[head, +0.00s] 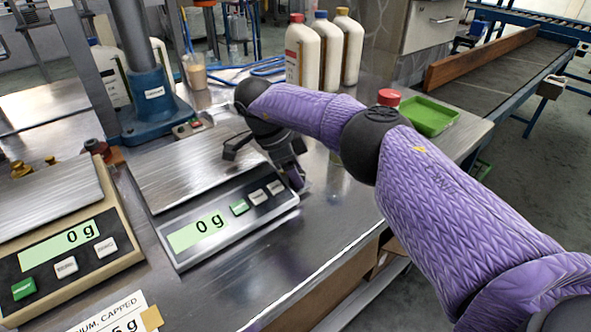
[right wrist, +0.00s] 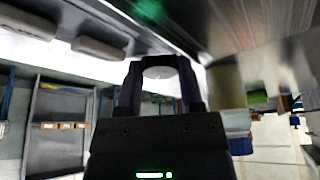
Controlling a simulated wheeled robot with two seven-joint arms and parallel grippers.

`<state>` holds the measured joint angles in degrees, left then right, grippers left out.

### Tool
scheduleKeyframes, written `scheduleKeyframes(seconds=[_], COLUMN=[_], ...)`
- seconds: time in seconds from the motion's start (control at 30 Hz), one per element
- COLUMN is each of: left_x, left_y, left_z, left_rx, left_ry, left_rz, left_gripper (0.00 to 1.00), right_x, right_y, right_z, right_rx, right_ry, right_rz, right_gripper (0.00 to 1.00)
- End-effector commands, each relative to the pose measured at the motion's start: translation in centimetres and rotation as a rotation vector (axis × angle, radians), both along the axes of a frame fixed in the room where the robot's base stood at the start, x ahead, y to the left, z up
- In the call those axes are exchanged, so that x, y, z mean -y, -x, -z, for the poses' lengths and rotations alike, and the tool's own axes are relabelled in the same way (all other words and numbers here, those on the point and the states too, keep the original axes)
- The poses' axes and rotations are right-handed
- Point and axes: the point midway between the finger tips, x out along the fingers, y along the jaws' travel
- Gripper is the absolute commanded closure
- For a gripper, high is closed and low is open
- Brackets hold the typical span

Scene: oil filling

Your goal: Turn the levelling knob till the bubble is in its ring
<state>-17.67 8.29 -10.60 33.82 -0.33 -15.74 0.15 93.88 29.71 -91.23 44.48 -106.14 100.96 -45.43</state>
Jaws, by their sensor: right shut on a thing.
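The middle scale (head: 203,232) has a bare steel pan (head: 185,170) and a display reading 0 g. In the right wrist view my fingers (right wrist: 158,75) are shut on a small pale round piece, the levelling knob (right wrist: 158,72), at the scale's underside. In the head view the fingertips and knob are mostly hidden behind my wrist. I cannot make out the bubble or its ring in either view. My left gripper is not in view.
A second scale (head: 72,262) reading 0 g stands at the left, with brass weights (head: 22,169) behind it. A blue press stand (head: 150,100), white bottles (head: 303,55) and a green tray (head: 428,116) stand further back.

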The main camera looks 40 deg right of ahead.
Motion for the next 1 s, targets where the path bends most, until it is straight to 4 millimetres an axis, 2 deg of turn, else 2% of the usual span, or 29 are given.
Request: scheduleKeyframes(seconds=[0.43,0.47,0.6,0.87,1.0], left_x=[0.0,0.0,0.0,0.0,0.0], left_y=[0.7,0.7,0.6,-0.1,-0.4], left_z=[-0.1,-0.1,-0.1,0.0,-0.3], left_rx=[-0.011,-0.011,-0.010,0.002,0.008], left_ry=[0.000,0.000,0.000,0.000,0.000], left_rz=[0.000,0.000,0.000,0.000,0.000], left_gripper=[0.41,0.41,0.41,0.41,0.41], right_x=[0.0,0.0,0.0,0.0,-0.4], right_y=[0.0,0.0,0.0,0.0,-0.3], right_z=[-0.1,-0.1,-0.1,-0.1,-1.3], right_rx=[0.002,0.002,0.002,0.001,0.003], right_ry=[0.000,0.000,0.000,-0.001,-0.001], right_rz=[0.008,0.008,0.008,0.009,0.008], right_gripper=[1.00,0.46,0.17,0.17,0.17])
